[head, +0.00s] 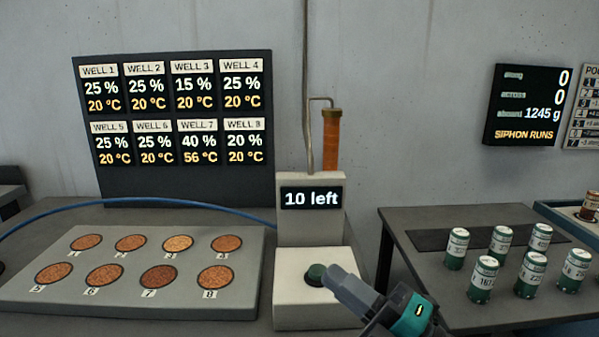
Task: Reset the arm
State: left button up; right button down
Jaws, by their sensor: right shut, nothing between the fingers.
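My right gripper (330,275) comes in from the bottom of the head view. Its fingers are shut with nothing between them. A display on the unit (311,198) reads "10 left". An orange-brown tube (331,140) stands above it. My left gripper is out of view.
A grey slab (130,295) with numbered brown wells lies on the left. A well board (180,185) stands behind it, and a blue hose (120,202) crosses between. On the right table (400,225) stand several green-and-white canisters (484,279). A wall screen (528,105) reads "SIPHON RUNS".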

jog(key=d+f+m+t+h+p, duration=0.1)
jog(key=d+f+m+t+h, duration=0.4)
jog(key=f+m+h, duration=0.5)
pick_arm(q)
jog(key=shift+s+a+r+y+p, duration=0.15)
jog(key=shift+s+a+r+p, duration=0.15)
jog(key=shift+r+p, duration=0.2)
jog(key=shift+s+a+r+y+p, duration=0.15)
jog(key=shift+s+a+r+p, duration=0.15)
jog(key=shift+p, duration=0.3)
pick_arm(e)
jog(key=s+d+f+m+g+h, duration=0.3)
jog(key=s+f+m, duration=0.3)
jog(key=f+m, duration=0.2)
jog(key=s+d+f+m+g+h, duration=0.3)
jog(key=s+f+m, duration=0.4)
jog(key=f, duration=0.4)
jog(key=shift+d+m+g, duration=0.4)
jog(key=shift+m+g, duration=0.2)
jog(key=shift+m, duration=0.1)
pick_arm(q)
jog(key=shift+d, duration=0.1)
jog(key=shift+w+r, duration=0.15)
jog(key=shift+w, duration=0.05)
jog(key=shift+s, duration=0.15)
